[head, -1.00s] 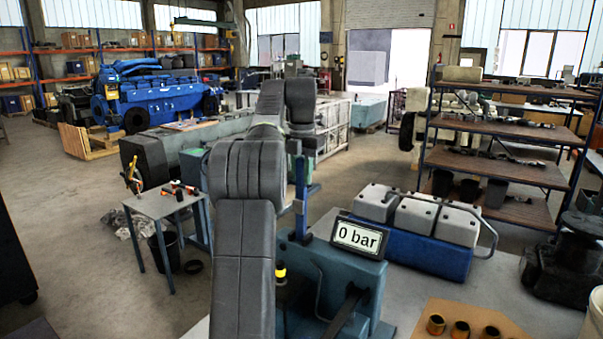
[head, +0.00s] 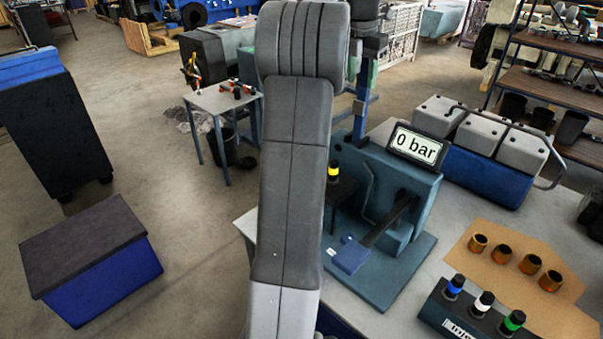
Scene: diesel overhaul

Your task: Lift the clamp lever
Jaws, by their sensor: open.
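The teal test bench unit (head: 425,205) stands right of my arm, with a "0 bar" display (head: 417,146) on top. A dark lever (head: 390,220) slopes down from it to a flat blue pad (head: 350,256) low over its base. A thin bent rod (head: 370,187) shows on its left side. I cannot tell which of these, if either, is the clamp lever. A yellow-banded black part (head: 333,170) stands on a dark block (head: 342,192), partly hidden by my arm. My gripper (head: 374,46) is partly visible at the top, above and behind the unit, open and apart from the levers.
A blue container with grey lids (head: 490,160) stands behind right. Several brass rings (head: 503,253) lie on a brown board. A dark rack (head: 462,310) holds blue, white and green-banded parts. A small table (head: 222,100) and blue box (head: 105,280) stand left, with open floor between.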

